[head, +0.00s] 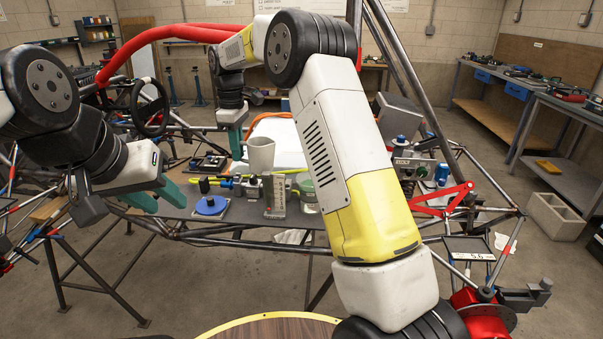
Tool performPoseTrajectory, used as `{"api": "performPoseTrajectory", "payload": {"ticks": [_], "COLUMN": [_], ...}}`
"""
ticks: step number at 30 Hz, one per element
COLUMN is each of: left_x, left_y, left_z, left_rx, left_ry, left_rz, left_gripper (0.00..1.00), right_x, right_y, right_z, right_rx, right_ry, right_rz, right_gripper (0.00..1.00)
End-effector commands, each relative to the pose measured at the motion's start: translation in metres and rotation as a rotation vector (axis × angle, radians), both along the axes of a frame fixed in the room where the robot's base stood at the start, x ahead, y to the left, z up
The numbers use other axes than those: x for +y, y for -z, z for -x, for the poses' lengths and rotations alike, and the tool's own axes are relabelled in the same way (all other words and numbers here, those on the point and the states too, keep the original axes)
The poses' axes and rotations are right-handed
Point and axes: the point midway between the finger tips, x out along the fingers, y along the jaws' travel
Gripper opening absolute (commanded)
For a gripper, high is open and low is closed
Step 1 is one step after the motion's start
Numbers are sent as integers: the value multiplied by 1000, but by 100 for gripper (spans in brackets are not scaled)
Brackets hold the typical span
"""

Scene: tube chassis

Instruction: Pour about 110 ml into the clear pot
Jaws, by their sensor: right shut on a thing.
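A white mug (261,153) is in the middle of the head view, above the grey work surface, and looks upright. My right gripper (238,148), with green fingers pointing down, is shut on the mug at its left side. A small clear pot (309,201) with a greenish upper part stands on the surface below and right of the mug, partly hidden by my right arm. The mug is left of the pot, not over it. What is inside either cannot be seen. My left gripper (158,198) is open and empty, left of the blue round piece.
A blue round piece (211,206), a grey block with markings (275,196) and yellow-handled tools (226,181) crowd the surface left of the pot. Chassis tubes surround it. A red bracket (442,202) and small devices (412,164) stand right of my arm.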

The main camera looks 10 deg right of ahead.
Motion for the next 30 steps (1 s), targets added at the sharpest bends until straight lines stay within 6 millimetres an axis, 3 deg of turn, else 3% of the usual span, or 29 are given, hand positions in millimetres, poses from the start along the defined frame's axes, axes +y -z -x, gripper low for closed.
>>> {"api": "performPoseTrajectory", "payload": {"ticks": [8, 15, 23, 30], "left_x": [0, 0, 0, 0], "left_y": [0, 0, 0, 0], "left_z": [0, 0, 0, 0], "left_rx": [0, 0, 0, 0], "left_ry": [0, 0, 0, 0], "left_rz": [0, 0, 0, 0], "left_gripper": [36, 36, 36, 36], "right_x": [-6, -17, -34, -44], "right_y": [-15, -39, -41, -54], "right_z": [2, 6, 12, 15], "right_rx": [-24, -69, -123, -158], "right_ry": [0, 2, 3, 0], "right_rz": [-63, -183, -339, -440], "right_gripper": [0, 0, 0, 0]}}
